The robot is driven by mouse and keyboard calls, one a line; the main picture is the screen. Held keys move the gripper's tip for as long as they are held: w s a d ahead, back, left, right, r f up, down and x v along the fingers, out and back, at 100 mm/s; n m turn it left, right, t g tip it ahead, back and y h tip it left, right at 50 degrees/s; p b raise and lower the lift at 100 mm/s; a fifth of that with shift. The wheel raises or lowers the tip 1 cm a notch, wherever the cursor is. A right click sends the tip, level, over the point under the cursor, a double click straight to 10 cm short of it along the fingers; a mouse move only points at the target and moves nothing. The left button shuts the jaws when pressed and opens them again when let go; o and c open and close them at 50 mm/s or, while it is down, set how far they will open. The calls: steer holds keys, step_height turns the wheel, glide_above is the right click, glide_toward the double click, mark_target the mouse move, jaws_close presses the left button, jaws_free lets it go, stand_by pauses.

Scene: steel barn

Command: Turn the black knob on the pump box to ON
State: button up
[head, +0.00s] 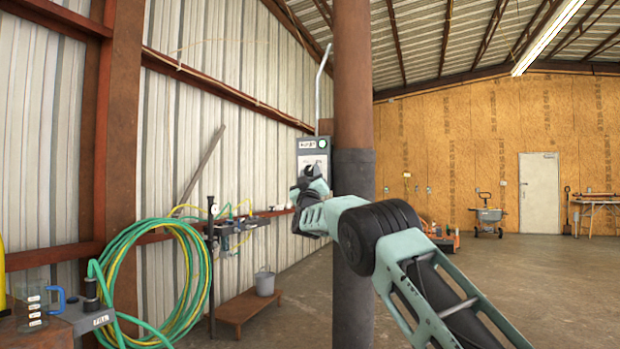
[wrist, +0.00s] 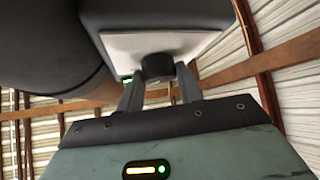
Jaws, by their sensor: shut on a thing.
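The pump box (head: 302,156) is a small grey box on the side of the rusty steel post, with a white label and a round green part at its top. My gripper (head: 307,174) is at the front of the box and covers its lower face. In the wrist view, the black knob (wrist: 157,66) stands out from the white plate (wrist: 118,48) on the dark box (wrist: 150,14). My gripper (wrist: 159,84) has one finger on each side of the knob and is shut on it. The knob's pointer and the ON marking cannot be made out.
The rusty post (head: 353,100) with a dark wrap (head: 354,172) stands right beside the box. A thin conduit (head: 320,85) rises above it. Coiled green and yellow hoses (head: 125,262), a bucket (head: 265,283) and a low wooden bench (head: 240,308) are at left. Open floor lies at right.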

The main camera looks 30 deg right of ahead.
steer(key=shift+m, duration=0.3)
steer(key=o, duration=1)
steer(key=b+v, duration=0.5)
steer(key=v, duration=1.2)
steer(key=shift+a+f, duration=0.15)
steer(key=shift+f, duration=0.1)
